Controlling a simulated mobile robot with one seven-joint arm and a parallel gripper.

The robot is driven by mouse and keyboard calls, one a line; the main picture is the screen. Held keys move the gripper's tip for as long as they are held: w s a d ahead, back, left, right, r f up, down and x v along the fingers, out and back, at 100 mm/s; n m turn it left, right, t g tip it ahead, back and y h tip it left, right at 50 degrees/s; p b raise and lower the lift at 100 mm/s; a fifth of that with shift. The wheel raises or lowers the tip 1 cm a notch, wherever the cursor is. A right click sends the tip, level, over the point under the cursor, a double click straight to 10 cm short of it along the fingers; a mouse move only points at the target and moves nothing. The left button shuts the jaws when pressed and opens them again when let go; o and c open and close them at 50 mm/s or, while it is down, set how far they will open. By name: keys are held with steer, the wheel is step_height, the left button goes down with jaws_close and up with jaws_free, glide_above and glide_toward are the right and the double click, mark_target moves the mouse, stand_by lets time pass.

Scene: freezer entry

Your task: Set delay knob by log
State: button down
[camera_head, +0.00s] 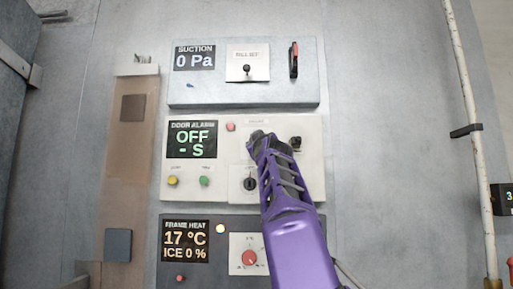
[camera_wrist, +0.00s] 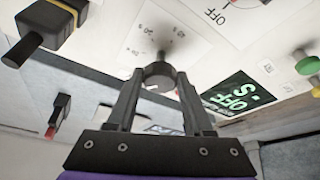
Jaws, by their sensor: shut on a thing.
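The door alarm panel (camera_head: 225,191) is the pale middle box on the wall. Its display (camera_head: 191,139) reads "OFF" and "- S". My gripper (camera_head: 258,138) reaches up from below to the upper middle of this panel and covers the knob there. In the wrist view, my gripper (camera_wrist: 159,80) is shut on the dark round delay knob (camera_wrist: 158,69), which sits on a white plate (camera_wrist: 140,36) with small dial marks. The marks are too blurred to read. The display also shows in the wrist view (camera_wrist: 240,100), upside down. No readable log shows.
Above is the suction panel (camera_head: 210,93), reading "0 Pa"; below is the frame heat panel (camera_head: 200,278), reading "17 °C, ICE 0 %". A dark switch (camera_head: 296,143) sits just right of my gripper. Yellow (camera_head: 173,180) and green (camera_head: 204,181) buttons are lower left. A pipe (camera_head: 472,160) runs at right.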

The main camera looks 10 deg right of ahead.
steer(key=shift+s+d+r+n+g+y+p, duration=0.1)
steer(key=shift+n+g+y+p, duration=0.35)
steer(key=shift+n, duration=1.05)
steer(key=shift+w+r+n+g+y+p, duration=0.15)
steer(key=shift+n+g+y+p, duration=0.3)
steer(key=shift+n, duration=1.05)
steer(key=shift+s+d+r+n+g+y+p, duration=0.15)
steer(key=shift+n+y+p, duration=0.45)
steer(key=shift+n, duration=0.9)
steer(key=shift+a+f, duration=0.1)
steer(key=shift+c, duration=1.4)
jaws_free()
steer(key=shift+f, duration=0.1)
